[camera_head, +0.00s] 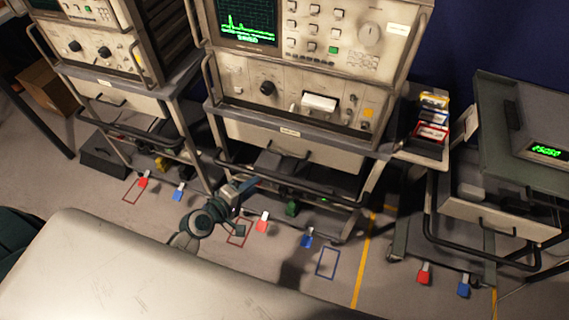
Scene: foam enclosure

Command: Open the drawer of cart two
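The middle cart (222,110) carries a tall instrument rack and has a small label on its front edge; I take it as cart two, but the label is too small to read. Its pale drawer front (325,152) lies under the top and looks shut. Dark parts and a black rail cover some of the area below it. My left gripper (247,186) is low in front of this cart, below and left of the drawer front, apart from it as far as I can tell. Its fingers are small and blurred against the dark frame. My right gripper is not in view.
Another instrument cart (130,85) stands at left; a third cart (520,165) with a pale drawer stands at right. Red and blue pedals (262,226) sit at the cart bases. A side tray (415,150) holds small boxes.

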